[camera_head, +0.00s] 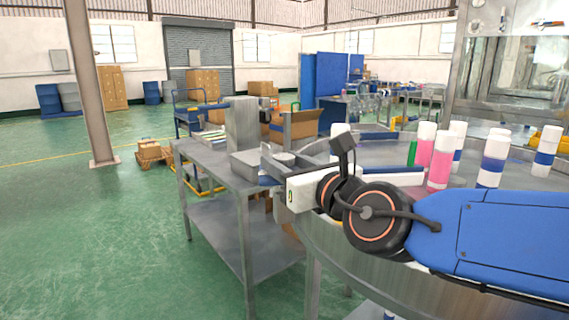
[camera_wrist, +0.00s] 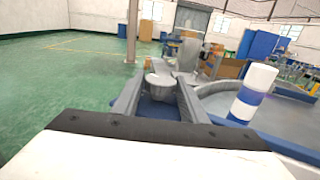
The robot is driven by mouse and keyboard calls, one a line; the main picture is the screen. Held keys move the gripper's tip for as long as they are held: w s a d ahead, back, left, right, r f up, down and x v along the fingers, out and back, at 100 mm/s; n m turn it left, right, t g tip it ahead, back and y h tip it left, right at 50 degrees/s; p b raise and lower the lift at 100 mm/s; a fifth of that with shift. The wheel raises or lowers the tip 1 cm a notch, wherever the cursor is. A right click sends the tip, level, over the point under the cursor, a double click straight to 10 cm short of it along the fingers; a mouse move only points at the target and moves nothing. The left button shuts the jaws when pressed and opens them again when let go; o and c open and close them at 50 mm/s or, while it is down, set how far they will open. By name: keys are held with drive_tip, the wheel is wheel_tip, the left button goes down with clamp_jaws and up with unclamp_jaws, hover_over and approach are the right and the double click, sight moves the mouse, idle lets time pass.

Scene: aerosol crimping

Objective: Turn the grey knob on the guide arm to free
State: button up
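A grey, round, cup-like knob (camera_wrist: 160,86) shows in the wrist view, near the tips of my fingers. It also shows in the head view (camera_head: 285,159), beside a grey block at the table's corner. My gripper (camera_wrist: 161,83) has its two grey fingers spread, one on each side of the knob. I cannot tell whether either finger touches it. In the head view my gripper (camera_head: 271,163) reaches left past the round table's edge. A blue surface (camera_wrist: 160,110), possibly the guide arm, lies between the fingers.
Several white, blue-banded cans (camera_head: 493,158) and pink ones (camera_head: 440,165) stand on the round steel table to the right. One banded can (camera_wrist: 252,92) stands close to my right finger. A grey side table (camera_head: 215,165) bears a tall metal block (camera_head: 242,124). Green floor is free at left.

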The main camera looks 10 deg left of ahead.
drive_tip(key=shift+o, duration=0.9)
drive_tip(key=v, duration=1.7)
drive_tip(key=shift+s+d, duration=0.1)
drive_tip(key=shift+s, duration=0.05)
